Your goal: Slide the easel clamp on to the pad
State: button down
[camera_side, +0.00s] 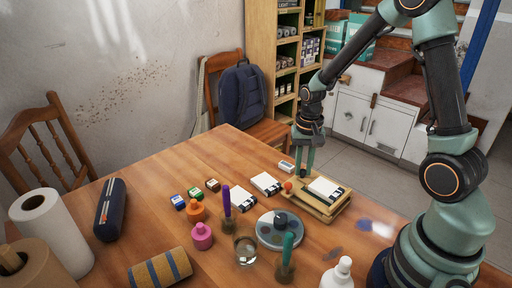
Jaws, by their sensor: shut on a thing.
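The wooden easel (318,211) lies low on the table near its right side. The pad (326,189), white with a dark lower edge, rests on it. My gripper (304,173) points down at the easel's left end, beside the pad, and is shut on the easel clamp. The clamp is small here and mostly hidden by the fingers; a small orange knob (288,186) shows just left of them. Whether the clamp touches the pad's edge is too small to tell.
A small white block (286,166) lies close left of my gripper. White cards (266,183), a round grey palette (270,235), brushes, a glass (246,250) and paint bottles (202,236) crowd the table's middle. A white bottle (338,273) stands at the front.

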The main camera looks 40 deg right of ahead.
aim_at(304, 171)
jog(key=c, duration=0.8)
grip_release()
jog(key=shift+s+f, duration=0.1)
jog(key=shift+s, duration=0.15)
jog(key=shift+o, duration=0.2)
jog(key=shift+w, duration=0.1)
jog(key=shift+r, duration=0.4)
notch_tip(304, 171, up, 11)
jog(key=shift+r, duration=0.15)
jog(key=s+a+r+n+t, duration=0.5)
jog(key=s+a+r+n, duration=0.2)
jog(key=a+n, duration=0.2)
jog(key=shift+a+r+t, duration=0.25)
jog(key=shift+t, duration=0.05)
